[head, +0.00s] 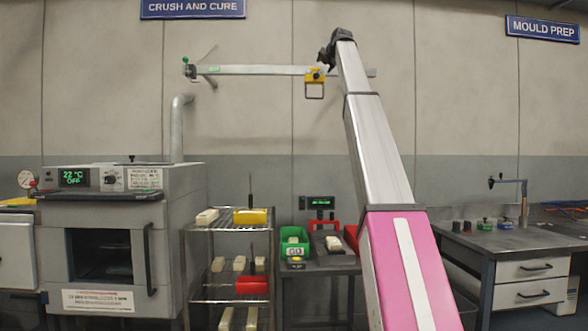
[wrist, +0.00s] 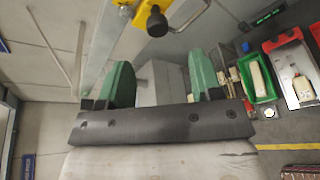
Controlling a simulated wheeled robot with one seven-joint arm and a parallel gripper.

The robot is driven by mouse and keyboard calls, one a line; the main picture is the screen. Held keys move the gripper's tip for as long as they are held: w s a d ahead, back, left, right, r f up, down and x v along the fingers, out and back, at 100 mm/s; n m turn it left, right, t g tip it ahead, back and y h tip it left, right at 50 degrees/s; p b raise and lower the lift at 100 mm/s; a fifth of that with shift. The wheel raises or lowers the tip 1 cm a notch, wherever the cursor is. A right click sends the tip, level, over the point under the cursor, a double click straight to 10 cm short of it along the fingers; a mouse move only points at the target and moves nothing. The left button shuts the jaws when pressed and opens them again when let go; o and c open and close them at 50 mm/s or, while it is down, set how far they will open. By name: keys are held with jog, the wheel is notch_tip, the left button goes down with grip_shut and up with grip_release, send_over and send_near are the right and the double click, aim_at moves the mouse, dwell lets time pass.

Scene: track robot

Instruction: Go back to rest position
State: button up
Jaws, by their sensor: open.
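My gripper (wrist: 162,72) shows in the wrist view with its two green fingers spread apart and nothing held between them. In the head view my arm reaches up and away, and its dark far end is high in front of the back wall, close to a yellow trolley (head: 315,75) on a wall rail. The gripper's fingers cannot be made out there. In the wrist view a black knob (wrist: 157,22) and part of a yellow body appear just beyond the fingertips; whether they touch cannot be told.
A grey rail (head: 250,70) runs along the wall. A grey oven (head: 110,240) stands at left, beside a wire rack (head: 230,300) with pale blocks. A green bin (head: 294,241) sits on a small bench. A drawer workbench (head: 520,240) stands at right.

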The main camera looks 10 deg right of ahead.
notch_tip(320, 180, down, 55)
jog(key=w+a+m+g+h, duration=0.1)
jog(key=a+m+g, duration=0.3)
jog(key=m, duration=0.6)
jog(key=s+a+f+m+g, duration=0.15)
jog(key=s+f+m, duration=0.35)
jog(key=f, duration=0.9)
jog(key=s+f+m+g, duration=0.25)
jog(key=s+f, duration=0.35)
jog(key=f, duration=0.9)
jog(key=s+a+f+m+g, duration=0.1)
jog(key=s+f+m+g, duration=0.2)
jog(key=s+f, duration=1.2)
jog(key=s+a+f+m+g+h, duration=0.1)
jog(key=s+f+m+g, duration=0.2)
jog(key=s+f+m, duration=0.5)
jog(key=s+f, duration=0.4)
jog(key=s, duration=0.3)
jog(key=s+f, duration=0.4)
jog(key=s, duration=0.3)
jog(key=shift+f+g+h, duration=0.25)
jog(key=shift+g+h, duration=0.05)
